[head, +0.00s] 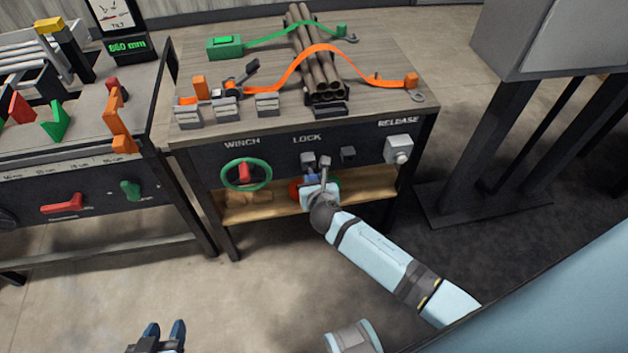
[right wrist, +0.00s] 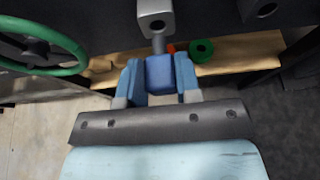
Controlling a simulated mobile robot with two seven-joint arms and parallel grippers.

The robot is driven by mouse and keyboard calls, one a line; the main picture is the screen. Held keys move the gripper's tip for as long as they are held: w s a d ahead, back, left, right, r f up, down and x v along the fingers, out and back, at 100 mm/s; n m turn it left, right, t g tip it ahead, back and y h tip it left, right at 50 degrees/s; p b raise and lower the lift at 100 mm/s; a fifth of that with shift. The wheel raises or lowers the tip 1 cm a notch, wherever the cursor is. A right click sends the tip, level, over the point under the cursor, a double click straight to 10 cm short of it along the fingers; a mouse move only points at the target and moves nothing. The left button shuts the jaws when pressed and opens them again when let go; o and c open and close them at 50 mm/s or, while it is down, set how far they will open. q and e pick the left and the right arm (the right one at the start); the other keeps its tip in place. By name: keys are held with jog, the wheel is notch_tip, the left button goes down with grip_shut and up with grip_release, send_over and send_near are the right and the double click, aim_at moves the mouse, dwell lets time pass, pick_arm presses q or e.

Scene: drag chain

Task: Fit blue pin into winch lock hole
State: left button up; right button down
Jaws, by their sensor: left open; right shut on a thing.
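My right gripper (head: 316,182) is at the front panel of the workbench, below the LOCK label. In the right wrist view its two blue fingers (right wrist: 158,66) are shut on the blue block of the pin (right wrist: 160,75). A grey shaft rises from the pin toward the grey lock block (right wrist: 155,17), which has a dark round hole in its face. The shaft's tip meets the block's lower edge in the picture; I cannot tell if it is in a hole. The lock block also shows in the head view (head: 308,158). My left gripper (head: 165,338) is open and empty at the bottom edge.
The green winch wheel (head: 246,174) with a red grip is left of the lock. The grey release block (head: 398,149) is at the right. A wooden shelf (head: 370,186) lies below, with a green ring (right wrist: 202,51) on it. Orange and green straps lie on the bench top.

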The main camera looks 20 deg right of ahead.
aim_at(311, 171)
jog(key=shift+r, duration=0.1)
dwell(0.3)
jog(key=shift+p, duration=0.4)
jog(key=shift+p, duration=0.4)
jog(key=shift+w+d, duration=0.25)
jog(key=shift+w, duration=0.75)
jog(key=shift+w+d, duration=0.25)
jog(key=shift+w, duration=0.7)
jog(key=c, duration=0.7)
grip_release()
jog(key=shift+c, duration=0.2)
